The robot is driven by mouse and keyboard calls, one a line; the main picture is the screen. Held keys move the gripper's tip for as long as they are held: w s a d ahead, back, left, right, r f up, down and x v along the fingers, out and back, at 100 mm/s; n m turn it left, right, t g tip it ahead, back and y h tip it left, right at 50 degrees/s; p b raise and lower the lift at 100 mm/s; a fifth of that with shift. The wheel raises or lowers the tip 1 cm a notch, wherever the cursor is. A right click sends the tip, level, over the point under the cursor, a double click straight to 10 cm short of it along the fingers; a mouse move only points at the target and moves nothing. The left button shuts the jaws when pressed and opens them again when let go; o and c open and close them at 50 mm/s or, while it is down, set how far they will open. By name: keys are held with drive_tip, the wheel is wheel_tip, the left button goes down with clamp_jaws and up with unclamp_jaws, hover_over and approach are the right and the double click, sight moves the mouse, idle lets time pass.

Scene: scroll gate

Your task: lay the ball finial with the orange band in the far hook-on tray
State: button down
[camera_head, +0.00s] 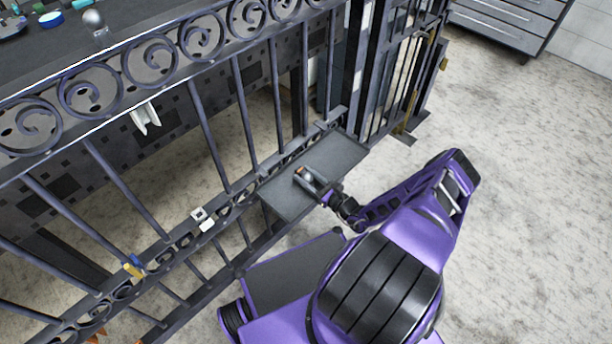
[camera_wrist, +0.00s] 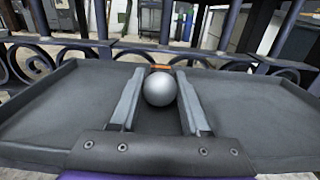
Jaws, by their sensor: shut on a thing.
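The silver ball finial (camera_wrist: 160,88) with an orange band (camera_wrist: 160,68) at its far end is between the two fingers of my gripper (camera_wrist: 160,100), which is shut on it. In the head view the finial (camera_head: 301,172) is small, at the tip of my gripper (camera_head: 306,177). A dark grey hook-on tray (camera_head: 340,155) hangs on the near side of the gate. My gripper and the finial are over its middle, and its floor (camera_wrist: 250,115) and rim spread to both sides in the wrist view. I cannot tell whether the finial touches the floor.
The scrollwork gate (camera_head: 185,100) runs behind the tray. Another ball finial (camera_head: 94,20) stands on the dark top beyond it. Small pieces (camera_head: 200,217) sit on the lower rail, and a white hook (camera_head: 146,117) hangs behind the bars. Bare floor (camera_head: 540,200) lies to the right.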

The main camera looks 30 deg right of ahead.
drive_tip(key=shift+s+f, duration=0.15)
drive_tip(key=shift+f, duration=0.75)
drive_tip(key=shift+c, duration=1.5)
unclamp_jaws()
drive_tip(key=shift+s, duration=0.1)
drive_tip(key=r+v, duration=0.1)
drive_tip(key=v, duration=1.6)
drive_tip(key=shift+r+p, duration=0.2)
drive_tip(key=shift+p, duration=0.25)
